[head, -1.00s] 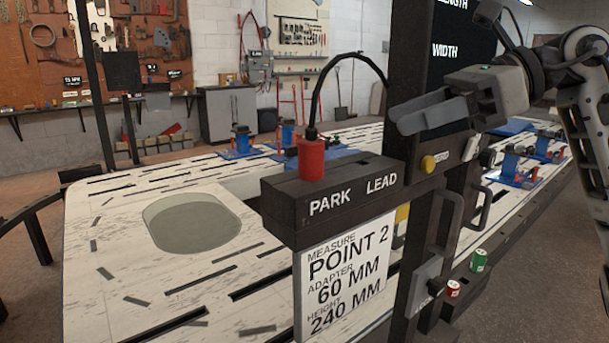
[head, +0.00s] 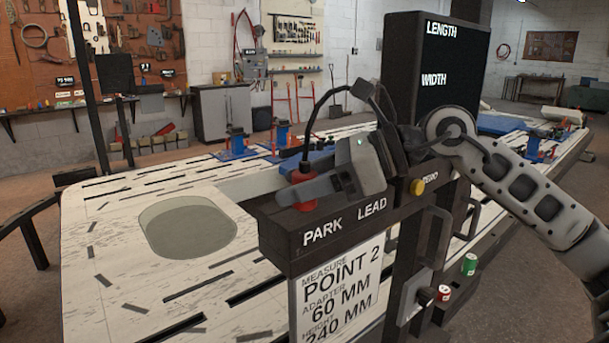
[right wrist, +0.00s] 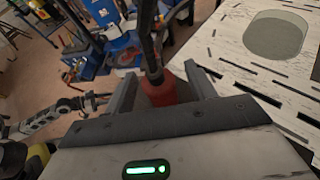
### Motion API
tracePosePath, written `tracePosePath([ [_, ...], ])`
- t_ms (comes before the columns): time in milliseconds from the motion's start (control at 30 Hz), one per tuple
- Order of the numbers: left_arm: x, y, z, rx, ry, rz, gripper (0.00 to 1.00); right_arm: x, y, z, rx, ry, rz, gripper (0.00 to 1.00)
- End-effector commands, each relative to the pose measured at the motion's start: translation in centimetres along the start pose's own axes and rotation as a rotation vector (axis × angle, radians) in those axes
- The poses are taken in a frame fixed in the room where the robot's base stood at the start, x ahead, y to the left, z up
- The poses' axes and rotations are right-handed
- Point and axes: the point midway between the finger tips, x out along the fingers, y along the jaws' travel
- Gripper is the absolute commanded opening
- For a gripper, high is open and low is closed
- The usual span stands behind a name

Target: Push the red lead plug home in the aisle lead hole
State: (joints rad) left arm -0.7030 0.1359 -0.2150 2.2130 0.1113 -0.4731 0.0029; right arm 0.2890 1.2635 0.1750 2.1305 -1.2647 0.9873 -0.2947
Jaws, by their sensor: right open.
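The red lead plug (head: 305,204) stands upright on the dark block (head: 275,232), above the word PARK, with a black cable rising from its top. My right gripper (head: 288,191) is level with the plug, and one finger crosses in front of it in the head view. In the right wrist view the red plug (right wrist: 172,92) lies between the spread fingers of this gripper (right wrist: 163,80); contact with either finger is not clear. The aisle lead hole is not visible. A small grey arm at the left of that view seems to be my left; its gripper (right wrist: 96,101) is too small to judge.
A dark post with a LENGTH and WIDTH display (head: 440,65) rises behind my right gripper. A yellow button (head: 417,186) and handles are close by. A point card (head: 335,290) hangs below the block. The slotted white bench (head: 100,260) spreads behind.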

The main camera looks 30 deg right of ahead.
Motion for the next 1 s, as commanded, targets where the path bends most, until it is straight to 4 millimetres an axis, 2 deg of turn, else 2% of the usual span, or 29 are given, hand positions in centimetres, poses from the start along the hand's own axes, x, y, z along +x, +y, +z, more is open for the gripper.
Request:
tracePosePath([
  [200,-0.1,-0.1,0.0,-0.004,-0.014,-0.004,0.36,1.3,0.0,0.1,0.0,-0.001,0.001,0.55],
  [400,0.0,-0.1,-0.1,-0.004,-0.011,-0.005,0.36,1.4,0.0,-0.1,0.0,-0.001,0.001,0.55],
  [433,0.0,-0.1,-0.1,-0.004,-0.011,-0.005,0.36,1.4,0.0,-0.1,0.0,-0.001,0.001,0.53],
  [600,0.0,-0.1,-0.1,-0.004,-0.011,-0.006,0.36,1.4,0.0,0.0,0.0,-0.001,0.001,0.06],
  [1000,-0.1,-0.1,-0.2,-0.003,-0.011,-0.006,0.36,1.2,0.0,0.4,-0.001,-0.002,0.0,0.06],
])
